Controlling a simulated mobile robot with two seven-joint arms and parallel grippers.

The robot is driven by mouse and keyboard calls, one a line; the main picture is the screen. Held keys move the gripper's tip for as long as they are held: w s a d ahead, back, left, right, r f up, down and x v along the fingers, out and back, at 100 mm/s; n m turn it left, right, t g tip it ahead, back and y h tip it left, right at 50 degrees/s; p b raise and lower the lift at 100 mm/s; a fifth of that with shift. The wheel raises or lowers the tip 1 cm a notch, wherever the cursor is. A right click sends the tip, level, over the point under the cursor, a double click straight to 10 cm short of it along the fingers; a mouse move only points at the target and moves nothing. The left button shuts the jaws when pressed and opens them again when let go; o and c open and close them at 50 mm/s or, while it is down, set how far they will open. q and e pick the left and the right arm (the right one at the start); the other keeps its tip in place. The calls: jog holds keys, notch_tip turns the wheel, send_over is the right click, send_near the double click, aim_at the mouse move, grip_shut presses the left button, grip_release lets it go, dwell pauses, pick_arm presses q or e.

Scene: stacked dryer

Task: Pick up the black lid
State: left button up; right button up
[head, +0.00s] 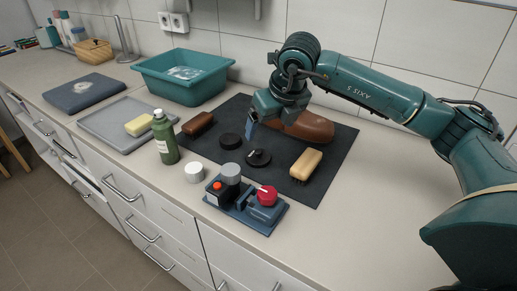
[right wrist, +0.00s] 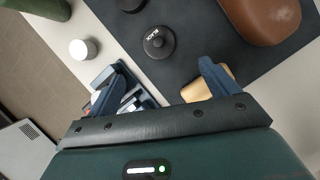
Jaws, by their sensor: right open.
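Two round black discs lie on the dark mat. The nearer one (head: 258,158) has a small raised part on top; in the right wrist view this disc (right wrist: 158,43) carries pale lettering. The other disc (head: 231,141) is plain and lies a little farther back; the right wrist view cuts it off at the top edge (right wrist: 130,5). The lettered disc looks like the black lid, but I cannot be sure. My right gripper (head: 251,121) is open and empty, above the mat by the brown shoe. In its wrist view, the lettered disc shows beyond the gap between the blue fingers (right wrist: 161,77). My left gripper is out of view.
A brown shoe (head: 306,127) is partly behind the gripper. The counter's right side is clear.

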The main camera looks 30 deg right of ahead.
send_over(259, 152)
jog(key=s, duration=0.3)
notch_tip(259, 152, down, 7)
jog(key=shift+w+d+r+p, duration=0.1)
jog(key=shift+w+p, duration=0.05)
jog(key=shift+p, duration=0.3)
jog(key=shift+p+x, duration=0.7)
jog(key=shift+x, duration=2)
jog(key=shift+w+r, duration=0.1)
jog(key=shift+w, duration=0.05)
jog(key=shift+c, duration=0.6)
jog(key=c, duration=0.9)
